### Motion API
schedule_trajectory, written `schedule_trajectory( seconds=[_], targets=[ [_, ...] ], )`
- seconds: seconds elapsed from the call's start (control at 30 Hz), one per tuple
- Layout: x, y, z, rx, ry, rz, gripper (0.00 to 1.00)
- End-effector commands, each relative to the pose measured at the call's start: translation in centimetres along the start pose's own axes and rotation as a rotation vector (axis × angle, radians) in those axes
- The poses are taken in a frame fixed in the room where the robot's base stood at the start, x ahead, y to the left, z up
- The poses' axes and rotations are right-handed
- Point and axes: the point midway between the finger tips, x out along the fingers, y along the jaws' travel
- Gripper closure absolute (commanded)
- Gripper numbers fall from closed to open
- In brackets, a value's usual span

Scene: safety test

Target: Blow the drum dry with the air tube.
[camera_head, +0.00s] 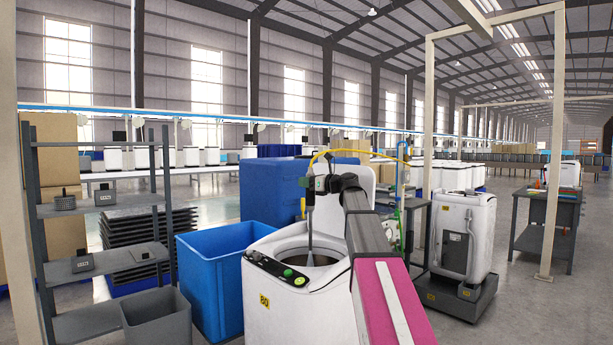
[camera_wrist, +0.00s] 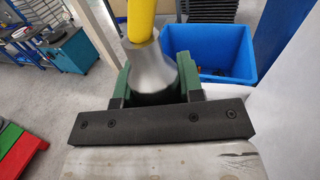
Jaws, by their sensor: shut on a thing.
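The white washing machine (camera_head: 275,305) stands upright in front of me with its lid (camera_head: 360,183) raised. Its round drum opening (camera_head: 300,258) faces up. My gripper (camera_head: 312,186) is above the opening, fingers shut on the air tube. The tube's thin grey nozzle (camera_head: 310,232) points down, its tip at or just inside the opening. Its yellow hose (camera_head: 345,152) arches away to the right. In the wrist view, the green fingers of my gripper (camera_wrist: 152,82) flank the tube's grey metal cone (camera_wrist: 149,66). The drum's inside is mostly hidden, so I cannot tell whether it is wet.
A blue bin (camera_head: 208,270) and a grey bin (camera_head: 160,318) stand left of the machine. A grey shelf (camera_head: 100,210) with small devices is farther left. A second white machine (camera_head: 462,240) stands on a dark base at the right. Open floor lies at the far right.

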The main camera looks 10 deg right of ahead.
Motion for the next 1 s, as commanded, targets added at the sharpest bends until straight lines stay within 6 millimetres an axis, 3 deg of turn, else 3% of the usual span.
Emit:
schedule_trajectory(
  seconds=[1.0],
  targets=[
    [-0.1, 0.1, -10.5, 0.002, 0.0, 0.0, 1.0]
  ],
)
